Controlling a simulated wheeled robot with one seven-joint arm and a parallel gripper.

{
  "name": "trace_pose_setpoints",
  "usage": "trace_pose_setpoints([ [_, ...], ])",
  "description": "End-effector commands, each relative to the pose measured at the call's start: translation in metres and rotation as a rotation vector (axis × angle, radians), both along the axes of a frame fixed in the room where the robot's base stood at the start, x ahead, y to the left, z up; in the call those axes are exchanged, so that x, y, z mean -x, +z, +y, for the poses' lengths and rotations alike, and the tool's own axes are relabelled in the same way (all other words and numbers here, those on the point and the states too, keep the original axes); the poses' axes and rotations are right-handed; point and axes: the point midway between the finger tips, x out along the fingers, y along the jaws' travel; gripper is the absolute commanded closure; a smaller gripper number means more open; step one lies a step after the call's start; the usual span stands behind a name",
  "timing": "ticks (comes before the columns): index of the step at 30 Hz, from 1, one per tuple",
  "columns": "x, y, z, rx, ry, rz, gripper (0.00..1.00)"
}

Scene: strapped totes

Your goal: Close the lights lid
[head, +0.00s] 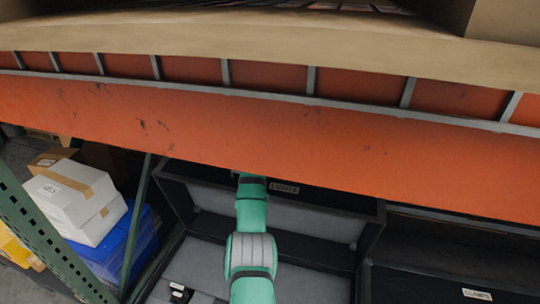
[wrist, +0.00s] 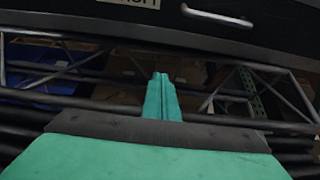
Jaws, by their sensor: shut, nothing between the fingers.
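The lights tote's lid (head: 322,201) stands raised in the head view, a dark panel with a grey inner face and a label reading LIGHTS. The open black tote (head: 310,270) is below it, with a small dark item with a white label inside at the lower left. My green arm reaches over the tote to the lid. My gripper's end is hidden behind the orange beam in the head view. In the wrist view my gripper (wrist: 160,78) is shut and empty, below a dark panel (wrist: 240,20) with a partly cut-off label. I cannot tell whether they touch.
An orange shelf beam (head: 240,120) crosses above the arm. A second black tote (head: 450,270), labelled CLAMPS, stands to the right. A green rack post (head: 40,235), white boxes (head: 75,200) and a blue bin (head: 125,245) are at the left.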

Motion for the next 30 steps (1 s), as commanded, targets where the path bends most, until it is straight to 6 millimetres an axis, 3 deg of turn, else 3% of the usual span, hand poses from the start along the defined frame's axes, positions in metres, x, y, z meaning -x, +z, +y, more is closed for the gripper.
trace_pose_setpoints([
  [5, -0.006, -0.012, -0.005, 0.0, -0.003, 0.003, 1.0],
  [17, -0.034, -0.066, -0.016, 0.0, -0.005, 0.003, 1.0],
  [27, -0.047, -0.088, -0.009, 0.0, 0.008, 0.001, 1.0],
  [30, -0.042, -0.089, -0.008, 0.0, 0.006, 0.0, 1.0],
])
